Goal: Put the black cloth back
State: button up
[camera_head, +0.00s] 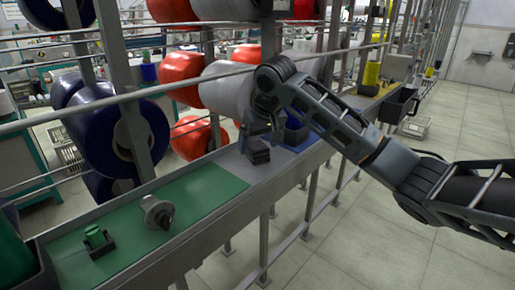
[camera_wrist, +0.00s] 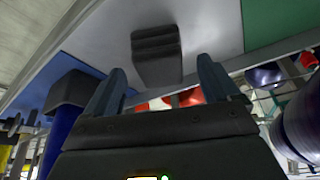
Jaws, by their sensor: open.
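The black cloth (camera_head: 259,157) looks like a small folded dark block lying on the grey part of the long bench in the head view. In the wrist view the black cloth (camera_wrist: 157,45) shows near the top, ahead of and between the two fingers. My gripper (camera_head: 262,134) is just above the cloth in the head view, fingers pointing down. In the wrist view my gripper (camera_wrist: 164,72) has its fingers spread wide with nothing gripped between them. Whether a finger touches the cloth cannot be told.
A blue area with a blue bin (camera_head: 296,132) lies right of the cloth. A green mat (camera_head: 195,195) to the left holds a grey spool (camera_head: 157,212) and a green-and-black item (camera_head: 97,240). Large bobbins hang on rails behind the bench. Metal rails run along it.

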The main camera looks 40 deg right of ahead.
jog(key=v, duration=0.9)
jog(key=shift+r, duration=0.2)
jog(key=shift+s, duration=0.1)
